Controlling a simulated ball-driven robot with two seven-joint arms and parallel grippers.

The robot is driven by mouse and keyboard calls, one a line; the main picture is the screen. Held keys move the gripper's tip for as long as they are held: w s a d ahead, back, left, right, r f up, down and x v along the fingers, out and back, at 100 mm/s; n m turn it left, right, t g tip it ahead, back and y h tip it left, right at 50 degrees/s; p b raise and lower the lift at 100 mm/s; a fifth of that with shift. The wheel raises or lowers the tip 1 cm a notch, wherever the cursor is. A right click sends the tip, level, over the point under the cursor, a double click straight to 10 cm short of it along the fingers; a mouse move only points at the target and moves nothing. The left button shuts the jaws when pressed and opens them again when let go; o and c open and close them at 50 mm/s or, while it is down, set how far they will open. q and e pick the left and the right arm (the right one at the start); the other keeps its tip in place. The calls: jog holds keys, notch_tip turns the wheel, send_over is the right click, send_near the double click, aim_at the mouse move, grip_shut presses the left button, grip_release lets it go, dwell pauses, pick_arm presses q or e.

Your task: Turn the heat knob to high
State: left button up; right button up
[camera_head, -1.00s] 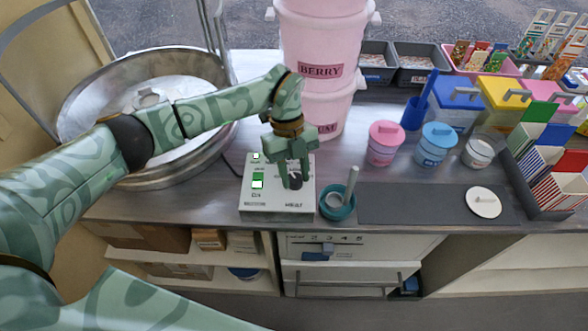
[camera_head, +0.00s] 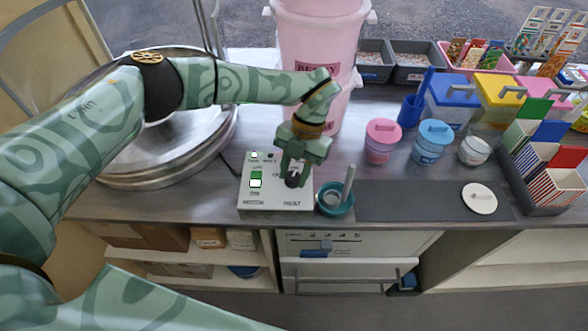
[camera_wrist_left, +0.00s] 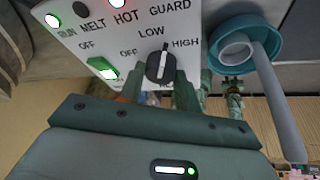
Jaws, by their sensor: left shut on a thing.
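The heat knob (camera_head: 294,181) is a small black dial on the white control box (camera_head: 270,200). In the left wrist view the knob (camera_wrist_left: 160,68) has a white line that points up, close to LOW and left of the HIGH label (camera_wrist_left: 186,43). OFF stands on its left. My left gripper (camera_head: 293,171) reaches down over the box and is shut on the knob, its fingers (camera_wrist_left: 158,92) on either side of it. The fingers hide part of the panel's print. My right gripper is not in view.
A teal cup (camera_head: 335,198) with a grey handle stands close to the box's right side. A pink tub (camera_head: 318,60) rises behind the gripper. A large metal bowl (camera_head: 150,150) is at the left. A dark mat (camera_head: 400,200) lies to the right. The box's green switch (camera_wrist_left: 103,67) is lit.

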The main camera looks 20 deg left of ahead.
pick_arm(q)
jog(key=m+y, duration=0.1)
jog(key=m, duration=0.2)
jog(key=shift+r+m+t, duration=0.1)
jog(key=shift+m+t, duration=0.2)
jog(key=shift+t, duration=0.1)
jog(key=shift+m+t+y+p, duration=0.4)
jog(key=shift+m+y+p, duration=0.3)
jog(key=shift+m, duration=1.1)
jog(key=shift+s, duration=0.1)
jog(key=o, duration=1)
jog(key=shift+c, duration=0.2)
jog(key=shift+d, duration=0.1)
jog(key=v, duration=1.6)
